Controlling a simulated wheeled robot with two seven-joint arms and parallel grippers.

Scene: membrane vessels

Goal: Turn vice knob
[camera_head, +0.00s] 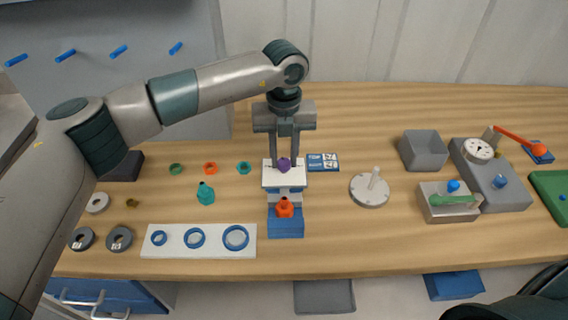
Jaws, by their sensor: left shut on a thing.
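A small vice-like fixture (286,224) with a blue base stands at the middle of the table. An orange knob (285,207) sits on its near, lower part. My left gripper (285,158) points straight down over the white block. The fingers partly hide the piece. The orange knob is in front of the fingers and apart from them. My right gripper is not in view.
A white plate with blue rings (207,246) lies to the left. A round disc with a peg (369,190), a grey bin (424,150) and a grey box with a green handle (450,202) stand to the right. Small coloured caps lie left of the fixture.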

